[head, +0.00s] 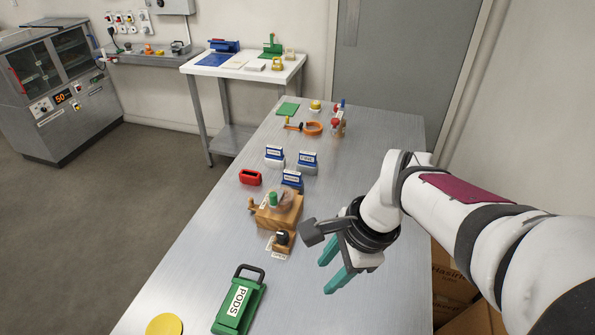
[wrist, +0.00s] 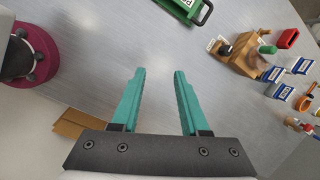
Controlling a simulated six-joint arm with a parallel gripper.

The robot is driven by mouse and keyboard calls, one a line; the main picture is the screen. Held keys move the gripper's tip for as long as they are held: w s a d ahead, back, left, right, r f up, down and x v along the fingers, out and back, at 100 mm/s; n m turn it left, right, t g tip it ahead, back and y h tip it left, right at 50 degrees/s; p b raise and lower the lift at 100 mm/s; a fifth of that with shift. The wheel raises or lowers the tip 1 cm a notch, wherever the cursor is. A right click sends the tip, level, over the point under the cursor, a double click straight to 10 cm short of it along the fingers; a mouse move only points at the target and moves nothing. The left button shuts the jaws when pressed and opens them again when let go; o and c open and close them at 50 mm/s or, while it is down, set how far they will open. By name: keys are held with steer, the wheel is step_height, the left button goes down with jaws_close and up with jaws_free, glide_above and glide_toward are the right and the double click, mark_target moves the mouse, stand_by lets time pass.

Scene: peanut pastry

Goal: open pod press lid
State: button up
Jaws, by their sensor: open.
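A wooden device (head: 270,222), which looks like the pod press, stands on the metal table. A clear brownish dome with a green knob (head: 273,198) sits on its top, and a wooden peg sticks out at its left. Whether the dome is the lid I cannot tell for sure. A small wooden block with a black knob (head: 282,238) is at its near end. In the wrist view the press (wrist: 243,62) is at the upper right. My gripper (head: 328,277) is open and empty, above the table, right of and nearer than the press. Its teal fingers (wrist: 160,72) touch nothing.
A green PODS box (head: 238,303) with a dark handle lies at the front, beside a yellow disc (head: 164,325). Blue-and-white stamps (head: 292,181) and a red item (head: 250,177) stand just behind the press. The table's right part (head: 360,150) is clear.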

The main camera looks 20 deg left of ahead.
mark_target(253, 267)
steer(key=w+a+f+m+y, duration=0.1)
steer(key=w+a+f+m, duration=0.1)
steer(key=w+a+m, duration=0.3)
steer(key=w+a+f, duration=0.3)
steer(key=a, duration=0.4)
steer(key=x, duration=1.6)
steer(key=shift+s+a+r, duration=0.1)
steer(key=shift+a, duration=0.1)
steer(key=shift+c, duration=0.2)
jaws_close()
